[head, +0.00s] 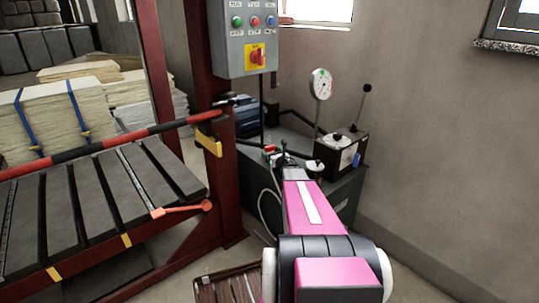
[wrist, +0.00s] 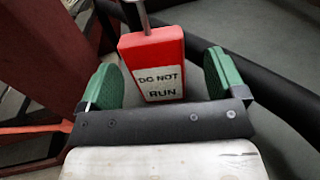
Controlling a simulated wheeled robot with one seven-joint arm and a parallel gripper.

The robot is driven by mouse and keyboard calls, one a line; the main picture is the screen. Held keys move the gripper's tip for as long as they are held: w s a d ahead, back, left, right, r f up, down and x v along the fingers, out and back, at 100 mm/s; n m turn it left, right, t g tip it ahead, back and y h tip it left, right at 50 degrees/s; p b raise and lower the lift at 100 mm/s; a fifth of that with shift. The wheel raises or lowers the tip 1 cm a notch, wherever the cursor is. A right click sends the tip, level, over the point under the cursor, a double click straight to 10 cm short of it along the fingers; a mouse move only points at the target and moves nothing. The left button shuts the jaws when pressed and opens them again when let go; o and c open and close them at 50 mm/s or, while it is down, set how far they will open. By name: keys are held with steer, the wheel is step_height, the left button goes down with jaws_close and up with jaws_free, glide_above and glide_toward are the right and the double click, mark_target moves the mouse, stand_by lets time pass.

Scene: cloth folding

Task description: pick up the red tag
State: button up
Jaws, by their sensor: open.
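The red tag (wrist: 150,45) shows in the wrist view as a red block with a white label reading "DO NOT RUN". It hangs at the lower end of a grey metal rod (wrist: 135,14). My gripper (wrist: 162,68) is open, with one green finger on each side of the tag. The tag is closer to the left finger, with a wider gap to the right one. I cannot tell whether it reaches fully between the pads. In the head view the tag (head: 269,149) is a small red and white spot just left of my gripper's end.
A grey tank unit (head: 340,195) with a dial gauge (head: 320,84) and a black box (head: 342,153) stands behind my gripper. A grey control panel (head: 247,36) hangs above left on a red post. A slatted press bed (head: 90,205) with a striped bar fills the left.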

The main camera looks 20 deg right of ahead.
mark_target(270, 146)
steer(key=w, duration=0.2)
steer(key=w+a, duration=0.1)
steer(key=w, duration=0.1)
steer(key=shift+w+f, duration=0.1)
steer(key=shift+f, duration=0.05)
steer(key=c, duration=1)
steer(key=shift+r, duration=0.75)
step_height(270, 146, up, 2)
steer(key=shift+r, duration=0.15)
steer(key=s+a+r, duration=0.2)
steer(key=a, duration=0.1)
steer(key=s+a+r, duration=0.2)
steer(key=a, duration=0.1)
steer(key=s+a+r, duration=0.1)
steer(key=a+r, duration=0.2)
steer(key=a, duration=0.1)
steer(key=shift+s+r, duration=0.1)
steer(key=shift+s, duration=0.3)
